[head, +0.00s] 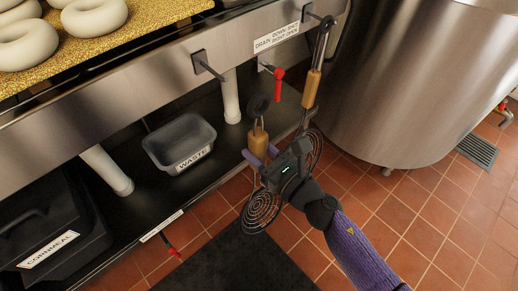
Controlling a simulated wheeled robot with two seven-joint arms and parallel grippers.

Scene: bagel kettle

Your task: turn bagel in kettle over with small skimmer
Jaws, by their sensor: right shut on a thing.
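My right gripper (260,157) is shut on the wooden handle of a skimmer (258,140). This skimmer hangs upright in the grip, its black ring end up and its wire spiral (262,212) down, over the floor mat's edge. A second skimmer (311,90) hangs from a hook on the counter front, just right of my gripper; its spiral is partly hidden behind my gripper. The steel kettle (410,85) stands at the upper right. Only its outer side shows; its inside and any bagel in it are out of view. My left gripper is not in view.
Pale bagels (94,15) lie on a cornmeal-covered board (135,30) at the upper left. An empty hook (205,64) and a red-handled drain valve (278,76) stick out from the counter front. A waste bin (180,143) and cornmeal bin (45,225) sit below.

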